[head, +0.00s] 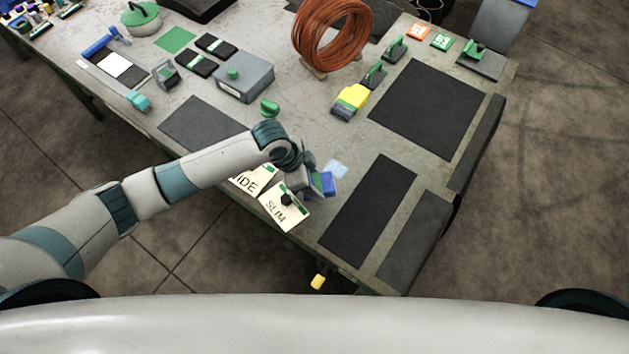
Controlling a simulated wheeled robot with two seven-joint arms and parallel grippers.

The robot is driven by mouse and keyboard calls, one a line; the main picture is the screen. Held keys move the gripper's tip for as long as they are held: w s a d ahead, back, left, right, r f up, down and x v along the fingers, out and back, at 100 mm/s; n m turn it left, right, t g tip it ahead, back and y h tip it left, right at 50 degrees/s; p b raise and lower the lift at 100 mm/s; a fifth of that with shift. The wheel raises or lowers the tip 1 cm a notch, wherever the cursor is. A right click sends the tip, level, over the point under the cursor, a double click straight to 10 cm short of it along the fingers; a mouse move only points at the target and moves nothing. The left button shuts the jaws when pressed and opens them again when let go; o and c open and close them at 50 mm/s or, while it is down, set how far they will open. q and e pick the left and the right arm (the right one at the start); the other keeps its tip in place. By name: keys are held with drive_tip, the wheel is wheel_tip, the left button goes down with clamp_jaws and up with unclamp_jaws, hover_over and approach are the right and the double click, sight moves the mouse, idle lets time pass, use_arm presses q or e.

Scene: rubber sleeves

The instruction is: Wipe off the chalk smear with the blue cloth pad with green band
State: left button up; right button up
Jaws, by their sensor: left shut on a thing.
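The blue cloth pad (327,184) is held at the end of my left arm, low over the table's near part. My left gripper (311,182) is shut on it and hides part of it; its green band is hard to make out. A pale bluish-white chalk smear (338,167) lies on the grey tabletop just beyond the pad, up and to the right. I cannot tell whether the pad touches the table. My right gripper is not in view.
SLIM (274,211) and WIDE (245,183) cards lie by the near edge, partly under my gripper. Dark mats (369,205) lie to the right. A yellow block (349,101), a grey box (244,80) and an orange coil (331,35) stand farther back. Bare tabletop surrounds the smear.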

use_arm(q)
drive_tip(key=shift+r+p, duration=0.5)
drive_tip(key=shift+r, duration=0.8)
drive_tip(key=shift+r, duration=1.5)
drive_tip(key=shift+w, duration=0.15)
